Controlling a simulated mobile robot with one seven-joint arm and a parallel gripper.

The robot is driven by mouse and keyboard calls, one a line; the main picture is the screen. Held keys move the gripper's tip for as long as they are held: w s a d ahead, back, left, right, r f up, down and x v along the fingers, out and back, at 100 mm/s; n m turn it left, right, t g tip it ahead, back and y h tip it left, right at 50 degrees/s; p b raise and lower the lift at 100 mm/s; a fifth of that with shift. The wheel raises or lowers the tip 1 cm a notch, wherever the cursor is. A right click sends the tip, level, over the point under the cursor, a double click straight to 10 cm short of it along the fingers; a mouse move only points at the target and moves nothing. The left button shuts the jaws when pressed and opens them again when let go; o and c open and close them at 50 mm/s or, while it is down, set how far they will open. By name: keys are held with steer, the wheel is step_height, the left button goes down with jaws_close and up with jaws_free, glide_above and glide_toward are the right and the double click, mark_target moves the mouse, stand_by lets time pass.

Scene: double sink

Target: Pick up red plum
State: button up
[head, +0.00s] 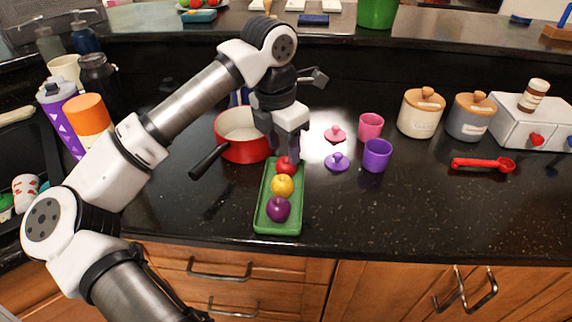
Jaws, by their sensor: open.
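A green rectangular tray (292,228) lies on the dark counter and holds three round fruits in a row. The red one at the far end, which fits the red plum (286,165), sits directly below my gripper. A yellow fruit (282,186) is in the middle and a dark purple fruit (278,208) is at the near end. My gripper (287,147) points down with open fingers at the red fruit. The fingers partly cover its top, and I cannot tell whether they touch it.
A red pan (236,150) stands just left of the tray. Pink (370,126) and purple (376,155) cups, with small lids, stand to the right. Canisters (421,113) and a red spoon (484,164) are farther right. The counter right of the tray's near end is clear.

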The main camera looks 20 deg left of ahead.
mark_target(285, 160)
steer(key=shift+w+d+f+p, duration=0.15)
steer(key=shift+f+p, duration=0.2)
steer(key=shift+f, duration=0.85)
steer(key=shift+w+f+p, duration=0.15)
steer(key=shift+f+p, duration=0.15)
steer(key=shift+f, duration=0.85)
steer(key=c, duration=0.6)
steer(key=shift+r, duration=0.1)
steer(key=shift+c, duration=0.2)
